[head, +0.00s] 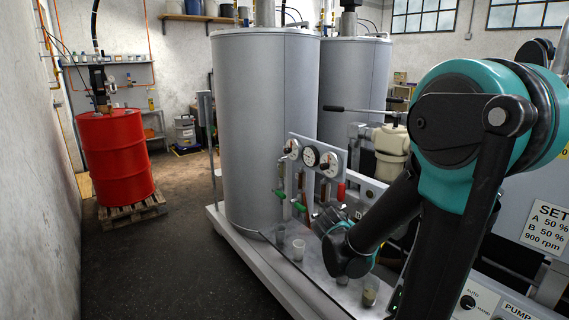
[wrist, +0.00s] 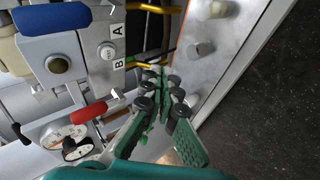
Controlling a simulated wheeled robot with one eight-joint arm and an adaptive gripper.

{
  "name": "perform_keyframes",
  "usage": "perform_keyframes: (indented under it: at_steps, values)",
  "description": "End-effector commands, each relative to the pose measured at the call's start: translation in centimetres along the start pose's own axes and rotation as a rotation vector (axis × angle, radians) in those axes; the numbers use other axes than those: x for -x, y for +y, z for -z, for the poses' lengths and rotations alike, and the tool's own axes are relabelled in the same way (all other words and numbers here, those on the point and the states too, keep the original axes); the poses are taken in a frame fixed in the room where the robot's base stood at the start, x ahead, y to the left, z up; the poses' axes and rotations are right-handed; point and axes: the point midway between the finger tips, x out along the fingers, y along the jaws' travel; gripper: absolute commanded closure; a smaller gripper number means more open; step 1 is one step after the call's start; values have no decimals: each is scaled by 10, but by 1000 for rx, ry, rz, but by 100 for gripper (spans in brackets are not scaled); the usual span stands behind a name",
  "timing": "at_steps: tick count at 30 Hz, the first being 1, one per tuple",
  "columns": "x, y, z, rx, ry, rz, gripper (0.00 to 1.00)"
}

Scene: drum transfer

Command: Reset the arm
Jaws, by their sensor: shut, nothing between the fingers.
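My teal-and-black arm reaches in from the right in the head view, bent low over the metal ledge in front of the gauge panel. In the wrist view my gripper (wrist: 160,74) has its green-padded fingers together at the tips, with nothing held between them. It hangs beside the panel, over or near the ledge (wrist: 180,82); the exact gap cannot be told. In the head view the fingers are not clearly visible behind the wrist.
A gauge panel (head: 318,158) with red and green handles stands close to my arm. Small cups (head: 298,249) (head: 370,290) sit on the ledge. Big grey tanks (head: 265,130) rise behind. A red drum (head: 117,157) stands on a pallet at left. The floor (head: 180,260) between is clear.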

Motion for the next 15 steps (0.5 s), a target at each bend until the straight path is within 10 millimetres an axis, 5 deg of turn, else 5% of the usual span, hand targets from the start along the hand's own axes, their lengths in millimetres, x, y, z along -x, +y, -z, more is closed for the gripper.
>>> perform_keyframes:
  at_steps: [1, 6, 15]
  values:
    - [6, -11, -23, -90, -24, 65, 100]
    - [33, -62, -76, -394, -95, 292, 100]
    - [78, -128, -108, -741, -170, 562, 100]
